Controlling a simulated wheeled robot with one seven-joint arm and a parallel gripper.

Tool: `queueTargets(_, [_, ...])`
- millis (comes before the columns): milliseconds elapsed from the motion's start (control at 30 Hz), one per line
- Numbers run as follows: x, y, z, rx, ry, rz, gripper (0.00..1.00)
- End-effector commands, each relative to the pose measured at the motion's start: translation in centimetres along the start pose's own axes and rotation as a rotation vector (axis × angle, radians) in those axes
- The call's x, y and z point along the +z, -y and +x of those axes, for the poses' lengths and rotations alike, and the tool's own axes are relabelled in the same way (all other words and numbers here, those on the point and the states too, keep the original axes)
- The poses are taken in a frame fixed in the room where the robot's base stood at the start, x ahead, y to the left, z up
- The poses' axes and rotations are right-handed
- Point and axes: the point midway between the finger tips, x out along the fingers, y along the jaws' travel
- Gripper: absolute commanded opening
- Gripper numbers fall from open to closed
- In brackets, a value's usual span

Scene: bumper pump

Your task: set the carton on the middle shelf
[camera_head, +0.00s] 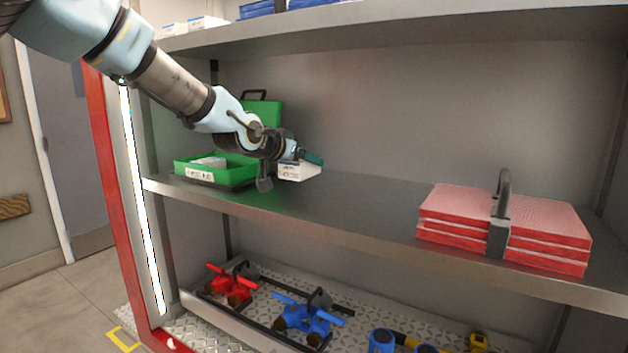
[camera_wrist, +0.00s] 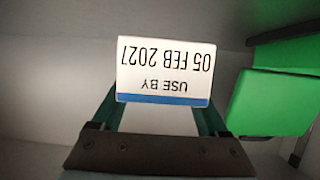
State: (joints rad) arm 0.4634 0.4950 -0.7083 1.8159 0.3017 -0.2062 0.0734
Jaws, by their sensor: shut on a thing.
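The carton (camera_head: 298,171) is a small white box with a blue band. My gripper (camera_head: 300,160) is shut on it, over the left part of the middle shelf (camera_head: 350,205). In the head view the carton is close to the shelf surface, but I cannot tell whether it touches. In the wrist view the carton (camera_wrist: 165,70) sits between the green fingers of my gripper (camera_wrist: 160,115), its label "USE BY 05 FEB 2027" upside down.
A green open tray (camera_head: 215,172) with a label and a green case (camera_head: 262,112) stand left of the carton. Red folded packs (camera_head: 470,225) lie strapped at the right. Shelf between is clear. Red (camera_head: 232,284) and blue (camera_head: 308,318) fittings sit below.

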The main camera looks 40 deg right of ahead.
Motion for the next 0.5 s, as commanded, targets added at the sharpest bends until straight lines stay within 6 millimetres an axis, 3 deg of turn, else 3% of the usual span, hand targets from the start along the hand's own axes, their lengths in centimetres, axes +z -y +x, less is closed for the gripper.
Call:
queueTargets(400, [4.3, -0.1, 1.8, 0.001, 0.001, -0.001, 0.19])
queueTargets(500, [4.6, -0.1, 1.9, 0.001, -0.001, 0.000, 0.19])
